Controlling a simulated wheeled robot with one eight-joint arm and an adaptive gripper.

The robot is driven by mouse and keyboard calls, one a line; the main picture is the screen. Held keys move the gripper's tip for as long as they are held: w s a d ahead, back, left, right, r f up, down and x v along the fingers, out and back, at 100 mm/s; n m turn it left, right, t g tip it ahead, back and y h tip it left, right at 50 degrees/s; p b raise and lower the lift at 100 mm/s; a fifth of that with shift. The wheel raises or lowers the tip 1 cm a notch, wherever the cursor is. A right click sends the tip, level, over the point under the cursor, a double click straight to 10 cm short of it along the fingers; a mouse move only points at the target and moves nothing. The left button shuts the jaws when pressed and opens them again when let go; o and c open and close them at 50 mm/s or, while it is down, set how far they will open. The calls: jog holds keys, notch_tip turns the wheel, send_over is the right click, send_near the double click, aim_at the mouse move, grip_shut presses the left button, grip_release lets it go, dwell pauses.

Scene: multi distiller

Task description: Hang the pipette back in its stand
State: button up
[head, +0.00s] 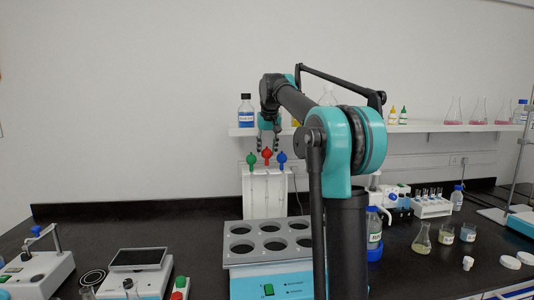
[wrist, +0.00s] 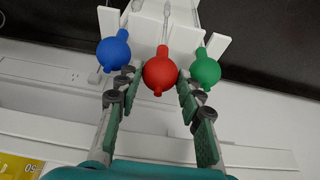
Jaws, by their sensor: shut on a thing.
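The white pipette stand (head: 264,196) stands upright on the black bench behind the water bath. A pipette with a red bulb (head: 267,154) is at its middle. My gripper (head: 268,148) comes down from above, shut on the red bulb, which shows between the fingers in the wrist view (wrist: 160,68). The red bulb looks slightly higher than the green bulb (head: 251,159) and the blue bulb (head: 282,158) on either side. A thin glass stem (wrist: 162,22) runs from the red bulb toward the stand. I cannot tell whether the red pipette rests in its slot.
A shelf (head: 400,127) with bottles and flasks runs along the wall just behind my gripper. A grey-topped water bath (head: 267,261) with round openings stands in front of the stand. A balance (head: 139,262) is to the left, and a tube rack (head: 432,207) is to the right.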

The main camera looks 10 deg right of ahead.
jog(key=shift+w+f, duration=0.15)
jog(key=shift+f, duration=0.45)
jog(key=shift+f, duration=0.5)
jog(key=o, duration=0.4)
jog(key=shift+r, duration=0.45)
jog(key=v, duration=1.2)
jog(key=shift+r, duration=0.1)
